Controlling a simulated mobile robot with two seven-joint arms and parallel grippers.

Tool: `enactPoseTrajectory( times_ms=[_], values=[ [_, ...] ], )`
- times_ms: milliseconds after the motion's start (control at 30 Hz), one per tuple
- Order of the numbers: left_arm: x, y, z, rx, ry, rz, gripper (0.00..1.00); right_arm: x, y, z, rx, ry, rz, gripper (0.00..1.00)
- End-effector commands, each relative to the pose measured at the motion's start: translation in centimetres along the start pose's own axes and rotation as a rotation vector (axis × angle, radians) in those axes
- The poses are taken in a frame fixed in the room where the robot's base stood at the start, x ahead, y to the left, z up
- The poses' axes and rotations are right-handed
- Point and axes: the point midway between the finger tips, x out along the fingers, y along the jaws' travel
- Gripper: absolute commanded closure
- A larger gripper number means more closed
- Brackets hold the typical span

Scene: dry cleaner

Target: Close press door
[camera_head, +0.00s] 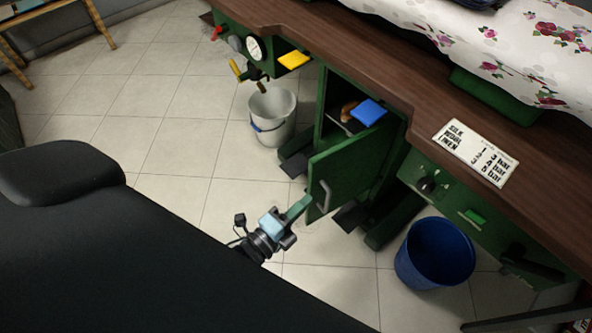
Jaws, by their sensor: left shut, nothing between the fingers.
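The green press door (358,158) stands open on the front of the green press cabinet (333,78), with its dark handle (323,194) near the free edge. The opening behind it shows a blue item (368,112) and a brown object (348,111) inside. My left gripper (303,203) is low in front of the door, its fingers shut and empty. The fingertips are close to the door's lower free edge, beside the handle; I cannot tell if they touch. My right gripper is out of view.
A white bucket (272,116) stands on the tiles left of the cabinet, and a blue bin (434,253) stands to the right. The brown worktop (420,86) overhangs the cabinet. Tiled floor (170,145) is clear at the left.

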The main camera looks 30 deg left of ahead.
Motion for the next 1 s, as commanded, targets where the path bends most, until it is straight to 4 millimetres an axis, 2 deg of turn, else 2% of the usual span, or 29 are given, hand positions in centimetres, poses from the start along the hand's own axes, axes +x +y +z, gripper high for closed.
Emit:
enactPoseTrajectory(
  times_ms=[100,367,433,600,1000],
  values=[
    [2.5,-0.1,0.0,-0.001,0.000,-0.002,1.00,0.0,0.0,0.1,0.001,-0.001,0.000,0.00],
    [7.2,0.0,0.0,-0.002,0.000,-0.001,1.00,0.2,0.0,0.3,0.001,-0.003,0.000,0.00],
    [7.2,0.0,1.3,0.004,0.000,0.002,1.00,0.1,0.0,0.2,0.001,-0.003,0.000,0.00],
    [7.6,0.1,3.1,0.000,0.000,0.002,1.00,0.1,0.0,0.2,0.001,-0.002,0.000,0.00],
    [7.8,0.1,3.9,-0.003,-0.001,0.002,1.00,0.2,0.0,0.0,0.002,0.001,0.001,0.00]
  ],
)
